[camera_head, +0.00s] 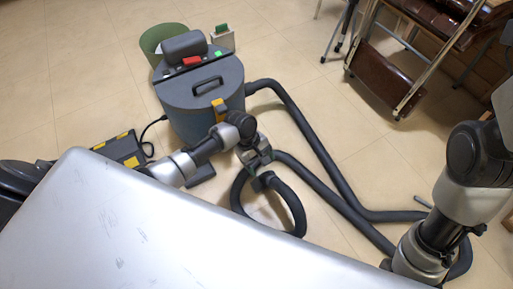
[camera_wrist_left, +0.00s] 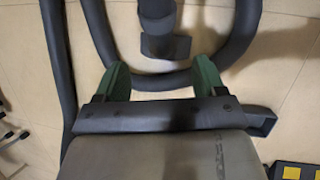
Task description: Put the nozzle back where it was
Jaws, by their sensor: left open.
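A dark hose end with a wider cuff (camera_wrist_left: 160,45), perhaps the nozzle, lies just ahead of my left gripper in the left wrist view; it also shows in the head view (camera_head: 263,181). My left gripper (camera_wrist_left: 162,80) is open, its green fingers apart, with a curve of dark hose (camera_wrist_left: 150,82) passing between or beneath them; I cannot tell whether they touch. In the head view the left gripper (camera_head: 258,163) is above the hose loop. The blue-grey vacuum cleaner (camera_head: 185,105) stands beyond my left arm. My right arm reaches down at the right, its gripper hidden.
A long dark hose (camera_head: 305,140) runs across the floor towards my right arm. A black and yellow case (camera_head: 122,150) and a flat dark piece (camera_head: 203,174) lie near my left arm. A green bin (camera_head: 153,38) stands behind the vacuum. Folding chairs (camera_head: 385,80) stand at upper right.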

